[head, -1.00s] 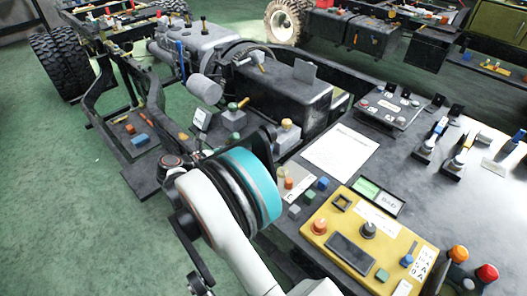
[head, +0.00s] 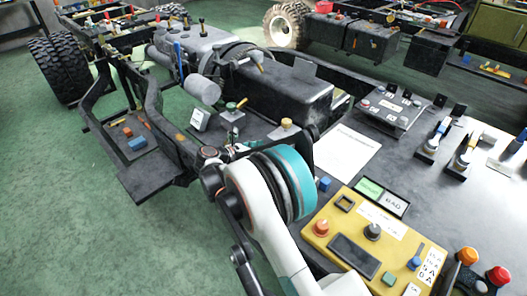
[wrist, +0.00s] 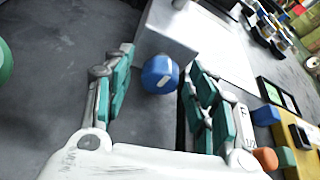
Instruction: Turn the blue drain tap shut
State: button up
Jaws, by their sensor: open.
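The blue tap knob (wrist: 160,74) shows in the wrist view as a round blue head with a pale mark, beside a grey block. My gripper (wrist: 163,58) is open, with its two teal-padded fingers on either side of the knob. Gaps show between the knob and both fingers, though I cannot tell its depth relative to the fingertips. In the head view my wrist and arm hide the fingers, and I cannot make out this knob there.
A green round knob (wrist: 4,62) is at the wrist view's left edge. A yellow control box (head: 365,240) and white sheet (head: 345,152) lie right of my arm.

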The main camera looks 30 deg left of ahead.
jog(key=c, duration=1)
jog(key=shift+c, duration=0.2)
jog(key=shift+s+d+m+t+y, duration=0.1)
jog(key=shift+d+m+t+y, duration=0.1)
jog(key=shift+m+y, duration=0.6)
jog(key=shift+d+m+t+y, duration=0.15)
jog(key=shift+m+y, duration=0.35)
jog(key=shift+m, duration=0.6)
jog(key=shift+a, duration=0.1)
jog(key=o, duration=1)
jog(key=shift+o, duration=0.2)
